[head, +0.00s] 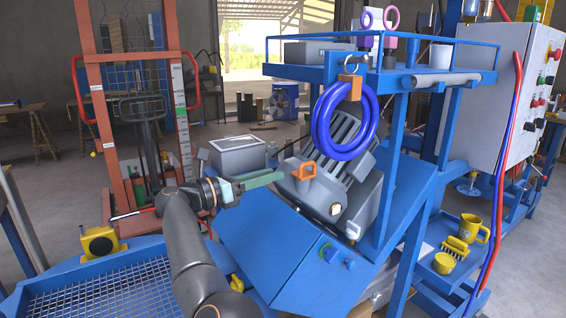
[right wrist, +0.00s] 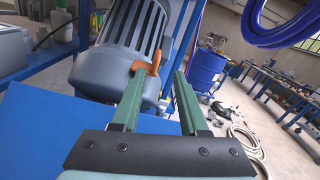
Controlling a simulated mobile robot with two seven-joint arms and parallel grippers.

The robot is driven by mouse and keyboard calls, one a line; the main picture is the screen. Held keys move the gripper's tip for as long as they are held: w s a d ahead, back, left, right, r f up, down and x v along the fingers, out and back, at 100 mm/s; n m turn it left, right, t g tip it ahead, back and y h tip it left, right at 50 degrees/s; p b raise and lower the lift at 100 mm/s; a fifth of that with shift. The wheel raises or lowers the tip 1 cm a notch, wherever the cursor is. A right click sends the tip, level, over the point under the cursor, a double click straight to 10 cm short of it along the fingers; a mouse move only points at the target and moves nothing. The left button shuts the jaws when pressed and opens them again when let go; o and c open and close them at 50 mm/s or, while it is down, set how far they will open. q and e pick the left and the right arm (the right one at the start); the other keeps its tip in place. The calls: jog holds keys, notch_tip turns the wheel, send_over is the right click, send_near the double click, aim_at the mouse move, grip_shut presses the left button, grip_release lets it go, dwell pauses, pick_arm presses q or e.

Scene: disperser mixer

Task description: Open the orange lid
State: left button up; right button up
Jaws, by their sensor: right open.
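The orange lid (head: 303,171) shows as a small bracket-like orange piece on top of the grey motor housing (head: 318,195). In the right wrist view the orange piece (right wrist: 149,66) stands up from the housing, just ahead of the fingertips and nearer the left finger. My right gripper (head: 280,174) is open and empty, just left of the orange piece in the head view. Its two green fingers (right wrist: 160,80) are apart in the right wrist view. I cannot tell whether a finger touches the orange piece. My left gripper is not in view.
A blue hose ring (head: 318,125) hangs from the blue frame (head: 400,80), above and right of the lid. A grey box (head: 237,155) stands behind the gripper. A yellow mug (head: 470,228) is on the right shelf. A blue mesh tray (head: 100,290) lies at lower left.

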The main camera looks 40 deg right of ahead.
aim_at(307, 164)
jog(key=d+p, duration=0.1)
jog(key=d, duration=0.2)
jog(key=d+p, duration=0.1)
jog(key=d, duration=0.3)
jog(key=s+d+p, duration=0.1)
jog(key=d, duration=0.2)
jog(key=shift+d+r+p, duration=0.2)
jog(key=shift+d+p, duration=0.1)
jog(key=shift+d, duration=0.1)
jog(key=shift+d+f, duration=0.1)
jog(key=shift+d, duration=0.4)
grip_shut()
